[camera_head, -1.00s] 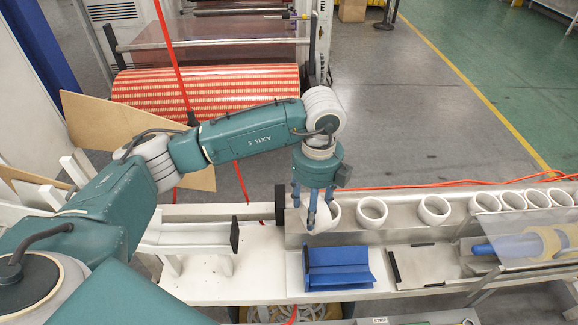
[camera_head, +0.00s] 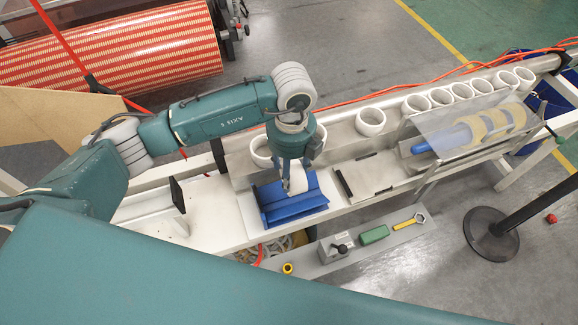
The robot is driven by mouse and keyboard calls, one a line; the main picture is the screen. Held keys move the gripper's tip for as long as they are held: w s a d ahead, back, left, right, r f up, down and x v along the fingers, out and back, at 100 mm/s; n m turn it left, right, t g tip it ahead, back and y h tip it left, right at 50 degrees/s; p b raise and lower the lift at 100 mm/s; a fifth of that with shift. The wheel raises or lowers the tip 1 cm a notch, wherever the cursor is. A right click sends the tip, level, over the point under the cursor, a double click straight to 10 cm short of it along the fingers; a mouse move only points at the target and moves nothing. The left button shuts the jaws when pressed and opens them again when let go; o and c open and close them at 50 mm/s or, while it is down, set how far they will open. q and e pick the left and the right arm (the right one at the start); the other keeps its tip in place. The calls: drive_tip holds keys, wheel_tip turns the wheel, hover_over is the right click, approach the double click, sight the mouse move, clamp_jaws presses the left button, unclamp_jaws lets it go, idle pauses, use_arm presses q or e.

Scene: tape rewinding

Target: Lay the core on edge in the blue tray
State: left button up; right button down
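My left gripper (camera_head: 294,177) points down over the blue tray (camera_head: 283,212), which has a V-shaped trough and sits on the white bench. Its fingers are shut on a white ring-shaped core (camera_head: 298,184). The core is seen nearly edge-on, at or just above the tray's trough. I cannot tell whether it touches the tray. The fingers hide part of the core, and the gripper hides part of the tray's back side. My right gripper is not in view.
More white cores stand along the back ledge, one (camera_head: 261,151) left of the gripper and another (camera_head: 370,121) to its right. A clear cover (camera_head: 455,117) over a blue shaft is further right. A lower shelf (camera_head: 405,226) holds a green block and a yellow wrench.

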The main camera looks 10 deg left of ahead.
use_arm(q)
drive_tip(key=shift+f+b, duration=2.65)
drive_tip(key=shift+f, duration=1.1)
drive_tip(key=o, duration=1)
drive_tip(key=shift+c, duration=0.2)
wheel_tip(320, 180, up, 12)
drive_tip(key=shift+d+r, duration=0.1)
